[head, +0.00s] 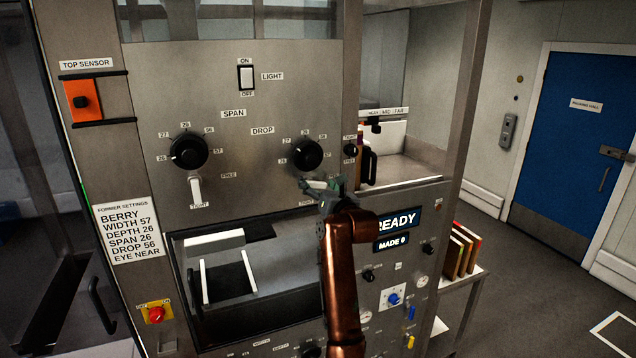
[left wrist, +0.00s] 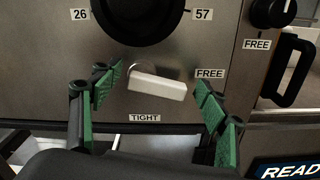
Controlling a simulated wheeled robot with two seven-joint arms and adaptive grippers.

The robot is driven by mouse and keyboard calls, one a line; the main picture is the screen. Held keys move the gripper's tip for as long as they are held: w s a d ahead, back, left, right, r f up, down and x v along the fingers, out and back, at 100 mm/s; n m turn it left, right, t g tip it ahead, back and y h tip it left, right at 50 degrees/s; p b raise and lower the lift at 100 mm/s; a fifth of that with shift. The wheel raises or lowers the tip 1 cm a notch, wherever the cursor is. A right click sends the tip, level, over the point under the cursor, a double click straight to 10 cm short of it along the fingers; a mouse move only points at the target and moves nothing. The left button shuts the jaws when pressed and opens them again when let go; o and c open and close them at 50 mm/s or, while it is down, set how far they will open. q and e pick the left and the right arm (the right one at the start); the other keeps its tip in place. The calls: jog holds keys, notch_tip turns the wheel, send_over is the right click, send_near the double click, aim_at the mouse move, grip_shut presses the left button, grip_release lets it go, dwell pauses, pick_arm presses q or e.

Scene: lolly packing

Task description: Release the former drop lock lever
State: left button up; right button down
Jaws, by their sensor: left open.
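The drop lock lever (left wrist: 158,84) is a white bar below the black drop dial (left wrist: 142,12). In the left wrist view it points right and slightly down, its free end towards the FREE label (left wrist: 210,73) and away from the TIGHT label (left wrist: 145,117) below. My left gripper (head: 322,186), with green finger pads, is open below the drop dial (head: 307,154). Its fingers stand to either side of the lever, with visible gaps in the left wrist view. My right gripper is not in view.
The span dial (head: 189,151) has its own white lever (head: 196,189) pointing down at TIGHT. A small black knob (left wrist: 272,12) and a black handle (left wrist: 291,73) lie right of the drop lever. A settings card (head: 128,230) hangs at left. The open bay (head: 245,318) lies below.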

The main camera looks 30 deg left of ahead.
pick_arm(q)
jog(key=c, duration=1.2)
jog(key=shift+o, duration=0.2)
jog(key=shift+n+b, duration=0.8)
jog(key=shift+b, duration=0.45)
jog(key=shift+r+n+b, duration=0.25)
jog(key=shift+n+b, duration=0.35)
jog(key=shift+s, duration=0.1)
jog(key=o, duration=1.2)
jog(key=shift+c, duration=0.2)
